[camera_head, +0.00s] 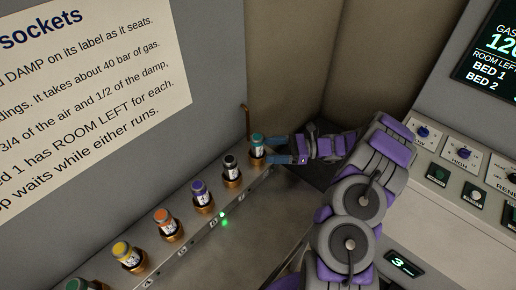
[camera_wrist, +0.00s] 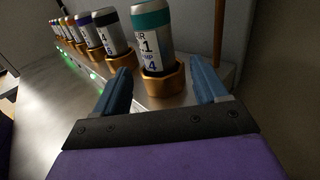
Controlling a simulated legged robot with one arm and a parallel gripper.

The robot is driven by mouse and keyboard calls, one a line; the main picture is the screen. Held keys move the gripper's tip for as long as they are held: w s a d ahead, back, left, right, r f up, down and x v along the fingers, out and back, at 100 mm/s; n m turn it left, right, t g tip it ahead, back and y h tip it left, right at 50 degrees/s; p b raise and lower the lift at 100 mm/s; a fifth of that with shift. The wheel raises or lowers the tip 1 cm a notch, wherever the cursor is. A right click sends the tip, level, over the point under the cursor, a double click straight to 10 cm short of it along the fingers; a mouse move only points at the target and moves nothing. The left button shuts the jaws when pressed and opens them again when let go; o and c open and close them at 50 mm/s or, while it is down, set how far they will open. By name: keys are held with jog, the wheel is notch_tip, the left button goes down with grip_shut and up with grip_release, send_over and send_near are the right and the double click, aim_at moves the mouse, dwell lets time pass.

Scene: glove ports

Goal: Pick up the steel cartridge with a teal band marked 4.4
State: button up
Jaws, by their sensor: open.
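The steel cartridge with a teal band (camera_head: 257,151) stands upright in a brass socket at the far right end of the row. It also shows in the wrist view (camera_wrist: 153,38), where its label is partly legible, with a "1" and a "4"; I cannot read 4.4 on it. My gripper (camera_head: 270,150) is open and empty. In the wrist view my gripper's two blue fingers (camera_wrist: 160,72) point at the teal-banded cartridge, one on each side of its brass socket (camera_wrist: 163,84). I cannot tell whether the fingertips reach level with it.
Cartridges with black (camera_head: 231,165), purple (camera_head: 200,190), orange (camera_head: 165,221) and yellow (camera_head: 126,253) bands stand in sockets along the same ledge. A thin copper-coloured rod (camera_head: 247,121) rises behind the teal one. A button panel (camera_head: 452,160) is at the right.

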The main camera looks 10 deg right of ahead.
aim_at(257, 149)
jog(key=a, duration=0.2)
jog(key=a+b, duration=0.1)
jog(key=a, duration=0.1)
jog(key=w+a, duration=0.1)
jog(key=a, duration=0.1)
jog(key=shift+w+r+b, duration=0.1)
jog(key=shift+r+b, duration=0.25)
jog(key=shift+d, duration=0.6)
jog(key=c, duration=0.5)
jog(key=shift+a, duration=0.3)
jog(key=c, duration=0.7)
